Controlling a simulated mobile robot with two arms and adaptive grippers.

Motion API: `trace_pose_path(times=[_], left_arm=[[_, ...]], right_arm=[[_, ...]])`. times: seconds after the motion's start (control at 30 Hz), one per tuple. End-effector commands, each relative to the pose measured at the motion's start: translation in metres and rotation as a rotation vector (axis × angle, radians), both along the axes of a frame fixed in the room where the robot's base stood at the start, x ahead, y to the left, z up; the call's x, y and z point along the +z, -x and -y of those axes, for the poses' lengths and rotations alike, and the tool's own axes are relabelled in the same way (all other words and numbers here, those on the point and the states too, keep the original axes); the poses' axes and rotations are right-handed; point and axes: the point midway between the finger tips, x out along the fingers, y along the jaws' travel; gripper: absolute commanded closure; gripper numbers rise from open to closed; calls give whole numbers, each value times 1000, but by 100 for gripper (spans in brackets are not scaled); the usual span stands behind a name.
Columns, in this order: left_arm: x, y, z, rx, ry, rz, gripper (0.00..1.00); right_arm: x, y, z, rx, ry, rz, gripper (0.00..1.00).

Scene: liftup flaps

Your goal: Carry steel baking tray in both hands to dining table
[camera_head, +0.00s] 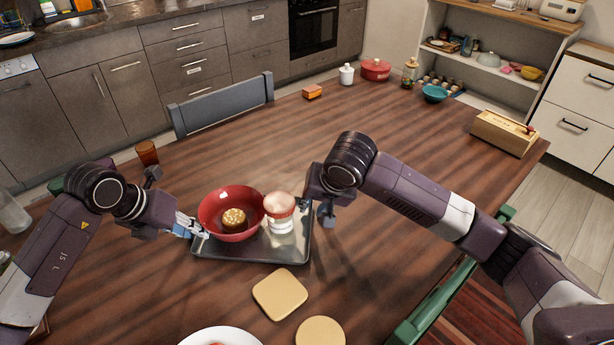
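The steel baking tray (250,249) is on or just above the dining table (420,150), near its front middle; I cannot tell if it touches the wood. It bears a red bowl (212,213) with a round brown food item (234,219) inside, and a jar (283,224) with a pinkish-red top. My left gripper (196,229) is at the tray's left edge, its fingers close to the rim and bowl. My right gripper (322,212) is beside the tray's right edge, next to the jar. Its fingers are mostly hidden behind its own body, so its grip is unclear.
A grey chair (225,105) stands behind the table. A wooden box (504,133) and teal bowl (434,93) are far right. The table's centre is clear.

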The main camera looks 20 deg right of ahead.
Motion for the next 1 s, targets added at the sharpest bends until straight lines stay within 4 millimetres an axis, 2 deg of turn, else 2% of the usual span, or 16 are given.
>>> trace_pose_path(times=[0.03,1.0], left_arm=[[9,0,1,-1,1,2,78],[134,-1,1,-1,1,2,78]], right_arm=[[9,0,0,0,-1,1,78],[134,-1,0,0,-1,3,78]])
